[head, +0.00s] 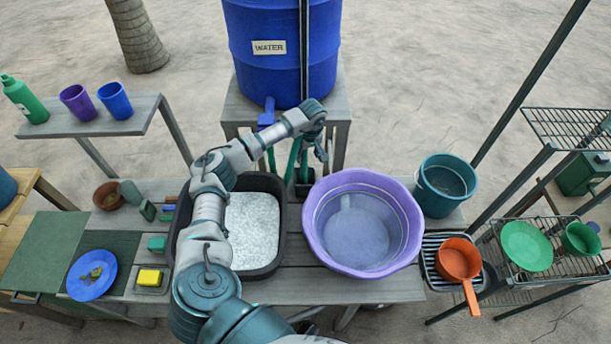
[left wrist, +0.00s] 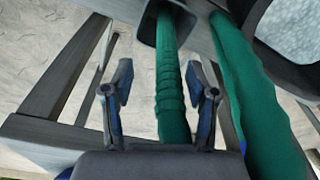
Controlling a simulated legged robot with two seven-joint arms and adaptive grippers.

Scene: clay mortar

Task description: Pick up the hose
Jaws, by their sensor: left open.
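The green hose (head: 293,160) hangs below the blue water barrel (head: 282,60), behind the work table in the head view. In the left wrist view one length of the hose (left wrist: 170,85) runs between my open fingers, and a second length (left wrist: 248,90) runs to the right of them. My left gripper (head: 318,148) is beside the hose, just in front of the barrel's stand. It also shows in the left wrist view (left wrist: 158,72), with a finger on each side of the hose and not closed on it. The lower end of the hose is hidden. My right gripper is not in view.
A black tub of white granules (head: 252,228) and a purple basin (head: 363,250) stand on the table below my arm. A teal bucket (head: 446,180) is to the right. The wooden barrel stand (head: 233,108) is close to the gripper.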

